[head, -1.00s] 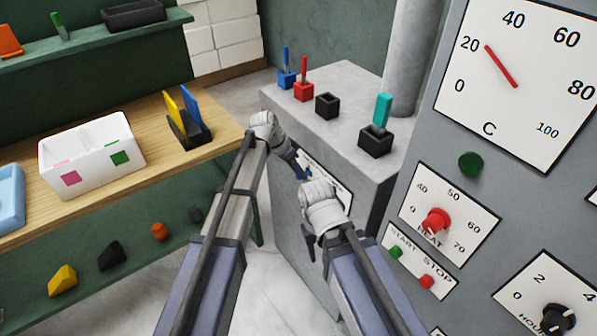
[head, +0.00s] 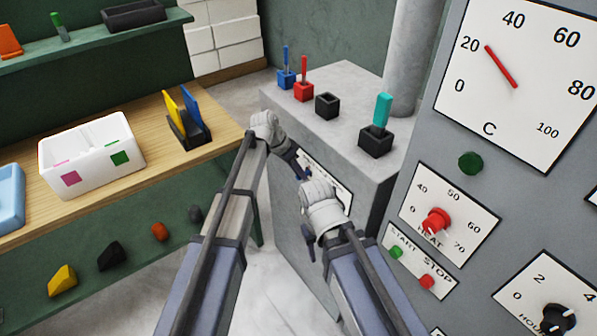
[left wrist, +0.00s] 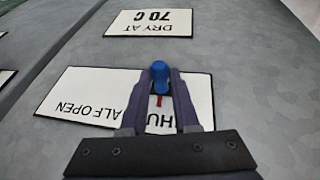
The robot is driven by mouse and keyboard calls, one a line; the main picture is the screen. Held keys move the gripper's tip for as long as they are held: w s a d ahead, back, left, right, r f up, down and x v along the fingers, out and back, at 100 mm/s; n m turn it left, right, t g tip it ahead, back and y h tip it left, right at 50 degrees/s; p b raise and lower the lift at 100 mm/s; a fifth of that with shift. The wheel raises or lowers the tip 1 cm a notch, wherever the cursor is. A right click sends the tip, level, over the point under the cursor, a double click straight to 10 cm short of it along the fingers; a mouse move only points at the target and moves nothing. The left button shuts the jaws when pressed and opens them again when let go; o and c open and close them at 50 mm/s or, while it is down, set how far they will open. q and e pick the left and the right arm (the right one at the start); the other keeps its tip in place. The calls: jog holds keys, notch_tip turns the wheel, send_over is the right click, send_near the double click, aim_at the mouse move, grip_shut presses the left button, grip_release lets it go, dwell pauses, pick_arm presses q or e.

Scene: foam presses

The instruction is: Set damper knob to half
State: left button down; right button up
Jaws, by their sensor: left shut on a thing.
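The blue damper knob (left wrist: 159,72) stands on a white label plate (left wrist: 85,95) on the grey cabinet's face. In the left wrist view the plate reads upside down, with "ALF OPEN" at left and part of "SHUT" behind my fingers. A red mark (left wrist: 159,101) shows between the fingers. My left gripper (left wrist: 161,84) is shut on the knob, one finger on each side. In the head view the left gripper (head: 302,166) is at the plate (head: 335,185), the knob mostly hidden. My right gripper (head: 308,243) hangs lower before the cabinet; its jaws are unclear.
A grey cabinet (head: 347,84) carries several small coloured blocks and sockets on top. A control panel (head: 441,130) with dial, red heat knob (head: 434,221) and buttons stands close at right. A wooden bench (head: 110,189) with a white tray (head: 68,158) is at left.

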pick_arm(q)
jog(key=s+d, duration=0.3)
jog(key=s, duration=0.2)
jog(key=shift+d, duration=0.3)
jog(key=c, duration=0.7)
grip_release()
jog(key=shift+o, duration=0.2)
